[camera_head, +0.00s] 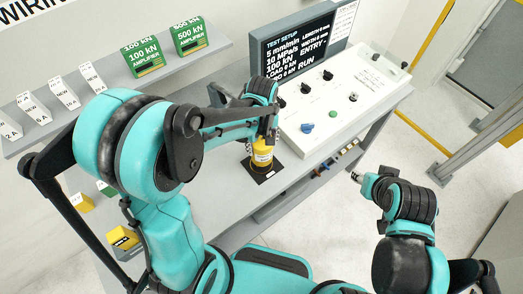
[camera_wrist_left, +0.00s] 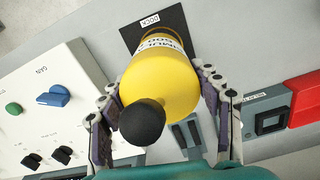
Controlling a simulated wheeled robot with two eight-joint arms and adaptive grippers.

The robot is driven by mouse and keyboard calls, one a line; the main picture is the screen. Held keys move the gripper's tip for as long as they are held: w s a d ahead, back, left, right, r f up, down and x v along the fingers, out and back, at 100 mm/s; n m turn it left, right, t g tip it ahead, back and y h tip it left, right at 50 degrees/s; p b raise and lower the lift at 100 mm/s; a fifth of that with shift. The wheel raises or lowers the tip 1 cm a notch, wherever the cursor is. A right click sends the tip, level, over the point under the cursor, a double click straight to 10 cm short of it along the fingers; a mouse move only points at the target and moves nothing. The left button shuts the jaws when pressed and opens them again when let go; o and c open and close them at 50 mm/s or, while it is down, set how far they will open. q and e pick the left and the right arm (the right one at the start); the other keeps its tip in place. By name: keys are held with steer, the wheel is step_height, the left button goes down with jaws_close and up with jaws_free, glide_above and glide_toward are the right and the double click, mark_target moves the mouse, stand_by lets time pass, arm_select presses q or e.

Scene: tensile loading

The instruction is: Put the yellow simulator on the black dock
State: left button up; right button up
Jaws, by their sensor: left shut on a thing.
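The yellow simulator (camera_head: 262,154) is a yellow cylinder with a white label, held at the black dock. In the left wrist view the simulator (camera_wrist_left: 163,80) shows its black knob toward the camera. My left gripper (camera_wrist_left: 160,98) is shut on it, one finger on each side. The left gripper (camera_head: 268,135) also shows in the head view above the simulator. The black dock (camera_head: 276,169) is a flat dark square on the bench; it also shows in the left wrist view (camera_wrist_left: 135,38) with a white label. The simulator covers part of it; I cannot tell whether they touch. My right gripper (camera_head: 357,177) is away from the bench; its fingers are unclear.
A white control panel (camera_head: 340,105) with knobs stands right of the dock. A dark screen (camera_head: 292,48) stands behind it. Green amplifier boxes (camera_head: 190,36) and white cards sit on the back shelf. Yellow blocks (camera_head: 123,238) lie at the lower left.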

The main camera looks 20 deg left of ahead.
arm_select(q)
steer(key=shift+a+f, duration=0.2)
steer(key=shift+f, duration=0.05)
steer(key=shift+w+f+b, duration=0.1)
steer(key=shift+f+b, duration=0.35)
steer(key=shift+f, duration=1.4)
steer(key=shift+f, duration=0.15)
steer(key=o, duration=1.5)
steer(key=shift+o, duration=0.2)
